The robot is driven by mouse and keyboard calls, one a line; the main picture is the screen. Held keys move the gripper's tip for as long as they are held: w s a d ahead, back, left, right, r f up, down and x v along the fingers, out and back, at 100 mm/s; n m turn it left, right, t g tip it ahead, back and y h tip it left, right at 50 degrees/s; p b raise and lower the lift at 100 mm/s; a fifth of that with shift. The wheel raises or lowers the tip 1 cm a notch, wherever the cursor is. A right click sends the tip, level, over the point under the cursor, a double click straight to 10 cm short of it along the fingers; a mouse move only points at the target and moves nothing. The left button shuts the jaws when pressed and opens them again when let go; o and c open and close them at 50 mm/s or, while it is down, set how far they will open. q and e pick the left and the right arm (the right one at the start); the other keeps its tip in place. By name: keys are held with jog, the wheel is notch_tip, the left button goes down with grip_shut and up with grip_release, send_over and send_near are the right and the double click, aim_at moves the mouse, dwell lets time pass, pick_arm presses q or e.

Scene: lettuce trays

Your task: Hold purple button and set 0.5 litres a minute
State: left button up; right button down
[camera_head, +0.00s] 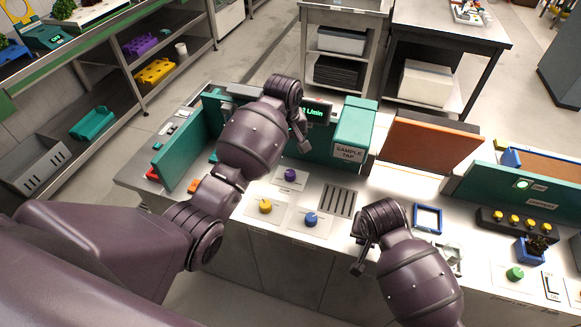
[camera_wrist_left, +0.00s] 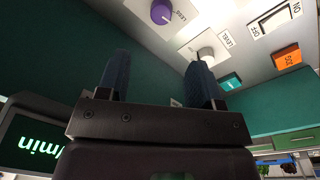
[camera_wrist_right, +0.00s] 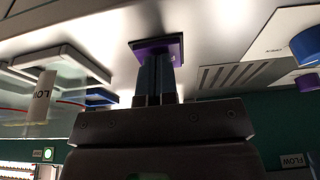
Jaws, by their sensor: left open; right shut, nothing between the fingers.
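My right gripper (camera_wrist_right: 157,62) is shut and empty. Its fingertips are at a square purple button (camera_wrist_right: 136,46), seemingly touching it; how far it is pressed cannot be told. My right arm hides this button in the head view, where the right gripper (camera_head: 358,267) points down. My left gripper (camera_head: 303,143) is open and empty before the green display (camera_head: 316,112). The display reads L/min, its number mostly hidden. In the left wrist view, the left fingers (camera_wrist_left: 158,82) are apart from the purple knob (camera_wrist_left: 162,12). That knob also shows in the head view (camera_head: 290,174).
A yellow knob (camera_head: 265,206) and a blue knob (camera_head: 311,219) stand near the purple knob. A grille (camera_head: 340,201) is to their right. The teal sample tap box (camera_head: 354,130) stands behind. A white knob (camera_wrist_left: 207,48) and an orange button (camera_wrist_left: 287,56) show in the left wrist view.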

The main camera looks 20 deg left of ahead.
aim_at(290, 173)
pick_arm(q)
jog(key=shift+n, duration=0.3)
jog(key=f, duration=1.1)
jog(key=shift+w+d+f, duration=0.1)
jog(key=shift+d+f, duration=0.15)
jog(key=shift+f, duration=0.1)
jog(key=c, duration=0.9)
